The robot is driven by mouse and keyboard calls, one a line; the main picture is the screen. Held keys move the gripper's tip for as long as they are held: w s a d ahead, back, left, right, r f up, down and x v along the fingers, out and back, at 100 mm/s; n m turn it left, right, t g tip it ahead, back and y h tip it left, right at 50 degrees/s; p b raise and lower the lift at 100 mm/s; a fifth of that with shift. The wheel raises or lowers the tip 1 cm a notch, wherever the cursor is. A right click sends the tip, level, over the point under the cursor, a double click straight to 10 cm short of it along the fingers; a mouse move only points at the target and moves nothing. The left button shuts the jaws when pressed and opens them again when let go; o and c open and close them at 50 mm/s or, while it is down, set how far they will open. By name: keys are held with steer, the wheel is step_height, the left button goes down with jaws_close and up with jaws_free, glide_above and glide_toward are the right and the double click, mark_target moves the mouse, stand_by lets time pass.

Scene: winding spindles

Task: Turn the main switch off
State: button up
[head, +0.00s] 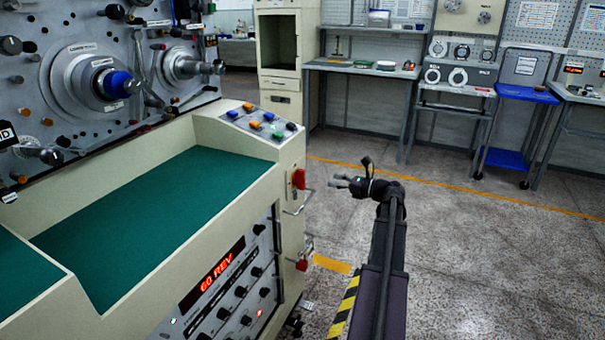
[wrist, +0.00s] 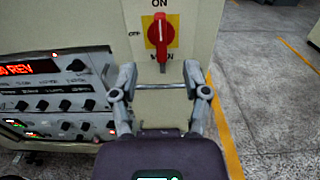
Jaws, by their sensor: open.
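The main switch (wrist: 158,36) is a red rotary handle on a yellow plate, on the cream end face of the machine. Its handle stands upright, in line with the "ON" mark above it; "OFF" is marked at the left, and the lettering below is partly covered. In the head view a red switch (head: 298,178) shows on the end face below the button panel. My gripper (wrist: 159,78) is open and empty, its fingers apart below the switch in the wrist view. In the head view my gripper (head: 338,182) is right of the red switch, with a gap between.
A second red part (head: 302,265) sits lower on the end face, near metal handles (head: 298,205). A sloped panel of coloured buttons (head: 262,121) is above. The display (head: 219,270) reads "60 REV". Floor (head: 480,250) right of my arm is clear; benches stand behind.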

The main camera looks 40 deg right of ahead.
mark_target(302, 170)
steer(key=x, duration=1.2)
steer(key=shift+w, duration=0.2)
jaws_close()
